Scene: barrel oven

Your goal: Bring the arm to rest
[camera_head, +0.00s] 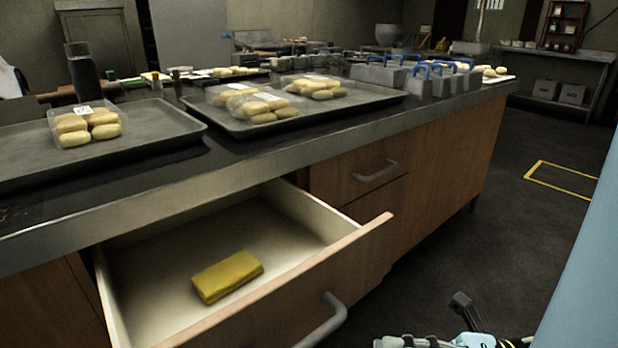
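Part of an arm of mine, which looks like the right one, shows at the bottom right edge. Its grey and black parts, possibly the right gripper (462,318), are cut off by the frame, and I cannot make out both fingertips. It is over the dark floor, to the right of the open drawer (285,222) and apart from it. My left gripper is not in view. The drawer is pulled out below the counter (260,165). A yellow block or folded cloth (227,276) lies inside it.
On the counter are metal trays (165,145) with packs of bread rolls (87,126) and several grey blocks with blue handles (420,84). The open drawer's front and handle (322,322) jut out. A shut drawer (358,172) is beside it. The floor (480,235) at right is clear.

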